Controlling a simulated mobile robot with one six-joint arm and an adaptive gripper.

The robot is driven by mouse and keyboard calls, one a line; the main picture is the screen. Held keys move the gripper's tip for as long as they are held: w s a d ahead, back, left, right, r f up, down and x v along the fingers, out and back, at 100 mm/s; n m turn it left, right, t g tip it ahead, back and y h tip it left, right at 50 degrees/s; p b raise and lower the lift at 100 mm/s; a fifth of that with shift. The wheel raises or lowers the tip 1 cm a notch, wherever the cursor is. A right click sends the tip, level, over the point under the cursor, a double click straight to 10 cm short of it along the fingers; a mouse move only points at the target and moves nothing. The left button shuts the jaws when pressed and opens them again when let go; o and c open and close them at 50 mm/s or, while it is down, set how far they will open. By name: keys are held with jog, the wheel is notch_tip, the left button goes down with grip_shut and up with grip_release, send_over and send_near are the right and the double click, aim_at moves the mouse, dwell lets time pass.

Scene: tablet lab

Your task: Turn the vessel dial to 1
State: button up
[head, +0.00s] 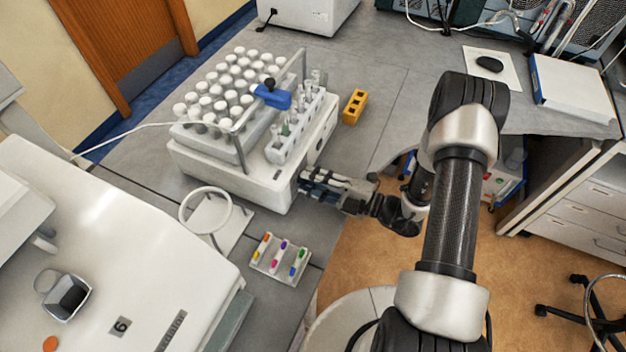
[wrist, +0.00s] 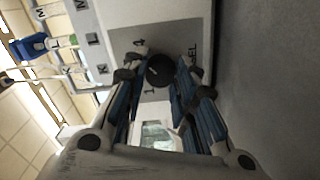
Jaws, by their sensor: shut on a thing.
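The vessel dial (wrist: 160,70) is a round black knob on the grey front panel (wrist: 178,32) of the white vial machine (head: 238,182). In the wrist view a 4 shows beside the dial and a small mark that may be a 1 shows on its other side. Part of a "VESSEL" label shows to the right. My gripper (wrist: 160,76) is shut on the dial, with a blue-padded finger on either side. In the head view my gripper (head: 303,181) reaches the machine's front from the right and hides the dial. I cannot make out which mark the dial points to.
Capped vials (head: 215,95) and a white tube rack (head: 296,125) stand on the machine. A yellow block (head: 354,106) lies behind my gripper. A tray with coloured tubes (head: 281,260) and a white ring stand (head: 222,232) are in front. Floor is open to the right.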

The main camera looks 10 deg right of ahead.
jog(key=n, duration=0.5)
jog(key=shift+n, duration=0.3)
jog(key=n, duration=0.5)
jog(key=shift+b, duration=0.3)
jog(key=n+b, duration=0.1)
jog(key=n, duration=0.4)
jog(key=shift+n, duration=0.4)
jog(key=n+b, duration=0.2)
jog(key=n, duration=0.3)
jog(key=shift+n, duration=0.3)
jog(key=o, duration=1.1)
jog(key=shift+d, duration=0.1)
